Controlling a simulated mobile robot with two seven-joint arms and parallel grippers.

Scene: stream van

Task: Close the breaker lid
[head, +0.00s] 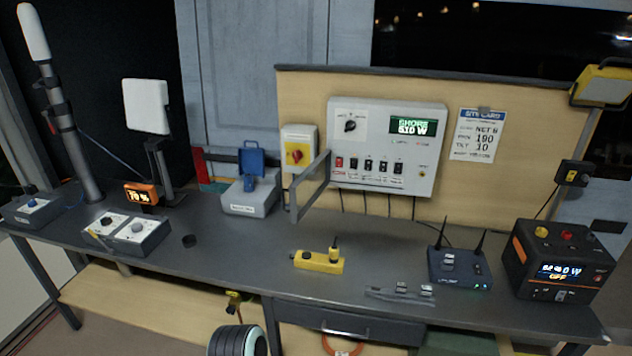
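The breaker panel (375,120) is a light grey box on the wooden backboard, with a knob, a green-lit display and a row of switches low on its face. The breaker lid looks like the grey-framed, see-through flap (311,188) at the panel's lower left. It stands open, swung out from the panel toward the front left, so the switch row (370,164) is uncovered. Neither of my grippers is in the head view.
A yellow box with a red rotary switch (297,157) is left of the flap. A grey case with a blue part (249,194) stands near it. A yellow tool (319,262) lies in front on the bench. A blue router (459,268) and a black power unit (558,262) stand at right.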

